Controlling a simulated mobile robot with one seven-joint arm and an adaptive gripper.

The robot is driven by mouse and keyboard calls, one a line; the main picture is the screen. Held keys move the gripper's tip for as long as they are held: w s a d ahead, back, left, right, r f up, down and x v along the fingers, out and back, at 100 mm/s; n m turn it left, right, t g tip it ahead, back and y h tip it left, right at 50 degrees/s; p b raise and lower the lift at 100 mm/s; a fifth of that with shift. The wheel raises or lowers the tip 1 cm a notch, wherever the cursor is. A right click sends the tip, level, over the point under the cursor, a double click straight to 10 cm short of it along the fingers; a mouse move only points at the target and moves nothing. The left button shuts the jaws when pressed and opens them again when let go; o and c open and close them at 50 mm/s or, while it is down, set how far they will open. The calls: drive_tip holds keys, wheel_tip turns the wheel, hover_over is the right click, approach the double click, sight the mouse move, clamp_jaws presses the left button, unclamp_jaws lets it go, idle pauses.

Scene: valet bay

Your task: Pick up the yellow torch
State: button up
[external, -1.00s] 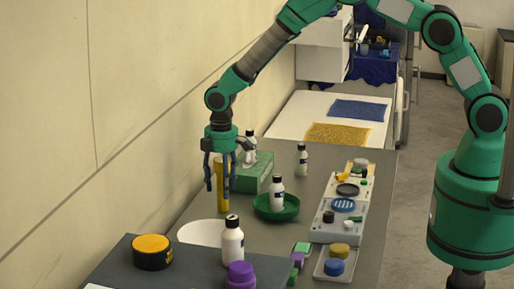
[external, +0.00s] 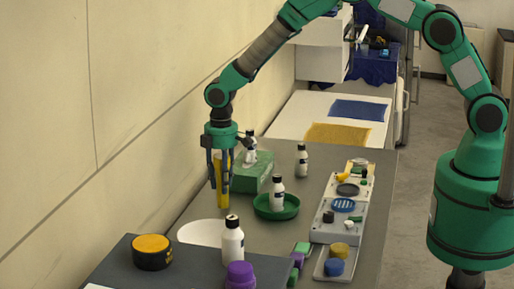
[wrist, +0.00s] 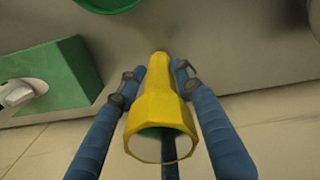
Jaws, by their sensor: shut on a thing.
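The yellow torch (external: 222,184) stands upright on the grey counter near the wall, between the fingers of my gripper (external: 220,180). In the wrist view the torch (wrist: 160,112) points its wide, hollow-looking end at the camera. The blue fingers of my gripper (wrist: 158,85) lie along both sides of it and are shut on it. Whether its lower end touches the counter is hard to tell.
A green box (external: 252,172) stands close to the right of the torch. A green dish (external: 290,210) holds a white bottle (external: 277,190). Another white bottle (external: 232,242) stands in front. A white round mat (external: 203,232) lies nearby. A grey tray (external: 322,232) is at right.

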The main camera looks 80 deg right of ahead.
wheel_tip(320, 180, up, 9)
drive_tip(key=shift+f, duration=0.1)
idle(0.3)
idle(0.7)
